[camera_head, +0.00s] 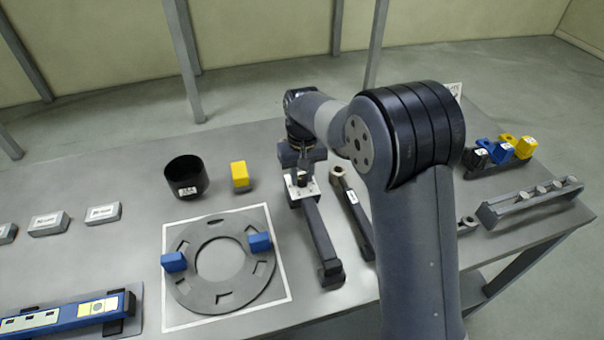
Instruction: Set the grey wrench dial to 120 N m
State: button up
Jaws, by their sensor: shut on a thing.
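A long dark grey wrench (318,238) lies on the bench right of the ring plate, its far end carrying a pale plate. My gripper (301,179) points down at that far end and is shut on the dial there. The dial itself is mostly hidden by my gripper, and its setting cannot be read from this view. A second dark wrench (355,213) with a round tan head and a white label lies just to the right, partly behind my arm.
A slotted grey ring plate (218,302) with two blue blocks (174,262) lies on a white-edged square. A black cup (186,176) and yellow block (239,176) stand behind it. Right are a rack (531,203) and coloured blocks (501,152). A blue level (60,317) lies front left.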

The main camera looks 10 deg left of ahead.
aim_at(302, 178)
jog(key=m, duration=0.5)
jog(key=shift+m, duration=0.3)
jog(key=m, duration=0.4)
jog(key=shift+m, duration=0.3)
jog(key=o, duration=1)
notch_tip(302, 178, up, 11)
jog(key=b, duration=0.1)
jog(key=shift+f, duration=0.2)
